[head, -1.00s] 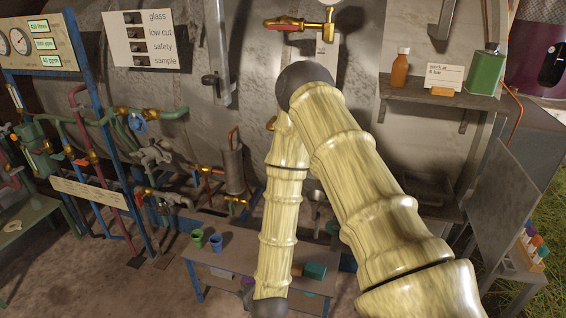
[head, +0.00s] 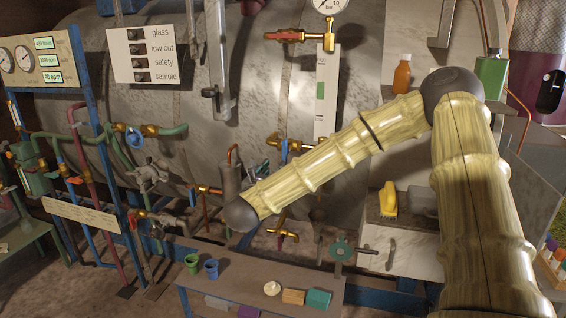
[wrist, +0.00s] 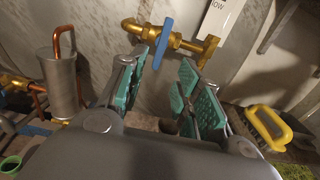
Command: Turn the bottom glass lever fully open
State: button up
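The bottom glass valve is brass, with a blue lever (head: 284,151) below the white sight-glass panel (head: 326,98) in the head view. In the wrist view the blue lever (wrist: 164,43) stands across the brass pipe (wrist: 188,43), slightly tilted. Its lower end points toward the gap between my fingers. My gripper (wrist: 166,92) is open and empty, with teal pads on both sides. It appears short of the lever and not touching it. In the head view the gripper (head: 257,170) is partly hidden behind my forearm, left of and below the lever.
A red lever (head: 287,36) sits on the upper brass valve. A grey cylinder with copper pipe (wrist: 61,87) stands left of my gripper. A yellow-handled brush (wrist: 268,126) is at the right. A low bench (head: 225,285) holds cups and blocks.

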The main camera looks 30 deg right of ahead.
aim_at(283, 157)
jog(key=p+x, duration=0.2)
jog(key=x, duration=0.8)
jog(key=shift+w+d, duration=0.1)
jog(key=shift+d, duration=0.2)
grip_shut()
